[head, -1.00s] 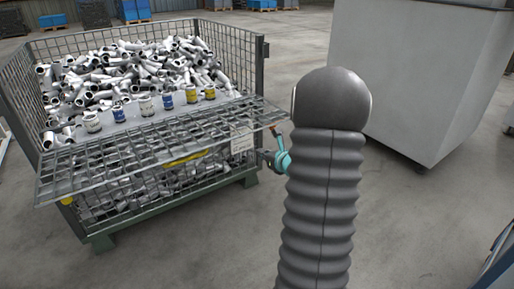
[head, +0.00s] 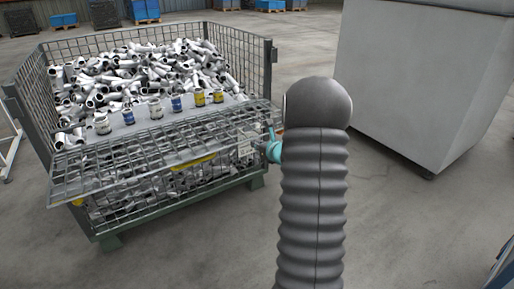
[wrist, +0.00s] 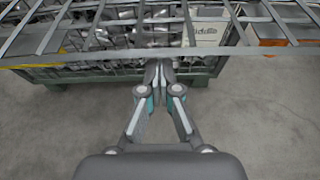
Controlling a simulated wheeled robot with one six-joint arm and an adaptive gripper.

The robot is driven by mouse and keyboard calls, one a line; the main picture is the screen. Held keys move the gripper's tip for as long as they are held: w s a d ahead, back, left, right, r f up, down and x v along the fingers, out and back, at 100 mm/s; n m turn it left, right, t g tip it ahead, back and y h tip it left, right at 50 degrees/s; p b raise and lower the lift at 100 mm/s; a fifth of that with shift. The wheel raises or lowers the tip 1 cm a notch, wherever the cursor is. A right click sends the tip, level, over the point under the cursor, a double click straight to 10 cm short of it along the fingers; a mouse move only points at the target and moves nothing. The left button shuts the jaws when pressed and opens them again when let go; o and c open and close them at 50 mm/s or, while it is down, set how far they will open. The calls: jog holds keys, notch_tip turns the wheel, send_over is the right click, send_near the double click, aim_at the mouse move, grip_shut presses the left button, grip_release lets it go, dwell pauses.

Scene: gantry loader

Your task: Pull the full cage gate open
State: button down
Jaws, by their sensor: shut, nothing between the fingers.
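The full cage (head: 272,62) is a green-framed mesh box heaped with grey metal pipe fittings (head: 130,68). Its mesh gate (head: 62,197) is folded outward at the front and slopes down towards me. In the wrist view the gate's edge bar (wrist: 115,57) crosses the upper part of the picture. My gripper (wrist: 160,68) is shut and empty, its tips at or just by that bar; I cannot tell if they touch. In the head view my gripper (head: 268,147) is at the gate's right end, partly hidden by my arm.
Several small cans (head: 177,104) stand on a grey sheet behind the gate. A white label (head: 245,149) is on the cage front. A large grey cabinet (head: 420,80) stands to the right. Floor in front (head: 200,245) is clear. Blue crates (head: 145,8) are far back.

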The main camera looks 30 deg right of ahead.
notch_tip(320, 180, up, 6)
jog(key=shift+w+f, duration=0.1)
jog(key=shift+w, duration=0.05)
dwell(0.4)
jog(key=shift+f, duration=0.1)
notch_tip(320, 180, down, 5)
jog(key=b, duration=0.5)
jog(key=r+p+v, duration=0.1)
jog(key=r+v, duration=0.1)
jog(key=v, duration=0.9)
jog(key=shift+w+r, duration=0.2)
jog(key=shift+w, duration=0.25)
